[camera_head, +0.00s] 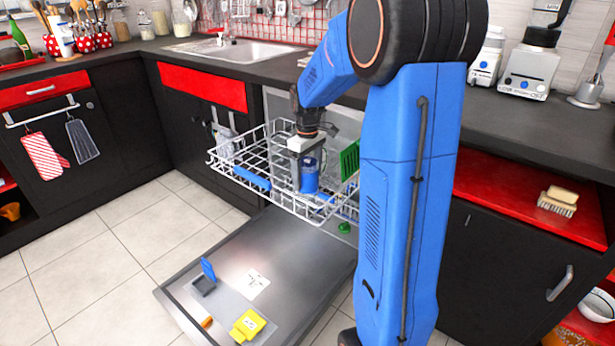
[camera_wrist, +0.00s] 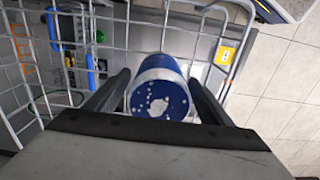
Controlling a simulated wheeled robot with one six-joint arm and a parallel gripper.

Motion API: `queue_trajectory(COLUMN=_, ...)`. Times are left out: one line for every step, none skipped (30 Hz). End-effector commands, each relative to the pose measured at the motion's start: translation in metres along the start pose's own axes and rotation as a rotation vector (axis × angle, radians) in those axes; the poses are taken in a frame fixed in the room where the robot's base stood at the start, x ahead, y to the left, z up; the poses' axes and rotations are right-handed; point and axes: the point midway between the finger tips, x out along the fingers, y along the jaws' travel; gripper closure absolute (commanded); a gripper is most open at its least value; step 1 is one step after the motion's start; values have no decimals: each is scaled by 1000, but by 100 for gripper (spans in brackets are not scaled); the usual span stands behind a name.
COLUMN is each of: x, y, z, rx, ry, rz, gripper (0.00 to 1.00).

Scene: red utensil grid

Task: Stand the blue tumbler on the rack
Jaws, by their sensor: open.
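The blue tumbler (camera_head: 309,176) is in the white wire rack (camera_head: 222,160) of the open dishwasher, near the rack's front side. It looks about upright in the head view. In the wrist view the tumbler (camera_wrist: 159,92) shows a blue face with white spots and a pale rim, between the two dark fingers. My gripper (camera_head: 307,160) is right at the tumbler, pointing down over the rack. In the wrist view my gripper (camera_wrist: 160,92) is open, with a finger on each side of the tumbler. Whether the tumbler's base touches the wires is hidden.
The dishwasher door (camera_head: 250,275) lies open below the rack, with a yellow item (camera_head: 247,325) on it. A green slotted piece (camera_head: 350,160) stands at the rack's right side. A blue handle (camera_head: 251,179) lies along the rack's front left. The tiled floor at left is clear.

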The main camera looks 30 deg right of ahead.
Motion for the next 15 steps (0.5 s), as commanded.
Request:
queue_trajectory(x=-6, y=0, z=0, rx=0, ry=2, rz=2, gripper=25)
queue_trajectory(x=-11, y=0, z=-1, rx=0, ry=3, rz=3, gripper=25)
queue_trajectory(x=-18, y=0, z=-1, rx=0, ry=4, rz=3, gripper=25)
queue_trajectory(x=-23, y=0, z=-1, rx=0, ry=4, rz=3, gripper=25)
queue_trajectory(x=-28, y=1, z=-1, rx=0, ry=5, rz=3, gripper=25)
queue_trajectory(x=-36, y=0, z=-1, rx=0, ry=4, rz=3, gripper=25)
queue_trajectory(x=-42, y=1, z=-1, rx=0, ry=5, rz=3, gripper=25)
queue_trajectory(x=-49, y=0, z=-1, rx=0, ry=4, rz=3, gripper=25)
queue_trajectory(x=-56, y=0, z=-1, rx=0, ry=4, rz=3, gripper=25)
queue_trajectory(x=-63, y=1, z=-1, rx=0, ry=5, rz=3, gripper=25)
queue_trajectory(x=-68, y=0, z=-1, rx=0, ry=4, rz=3, gripper=25)
queue_trajectory(x=-75, y=0, z=-1, rx=0, ry=4, rz=3, gripper=25)
queue_trajectory(x=-80, y=0, z=0, rx=0, ry=3, rz=2, gripper=25)
queue_trajectory(x=-85, y=1, z=-1, rx=0, ry=4, rz=3, gripper=25)
queue_trajectory(x=-91, y=0, z=-1, rx=0, ry=3, rz=3, gripper=25)
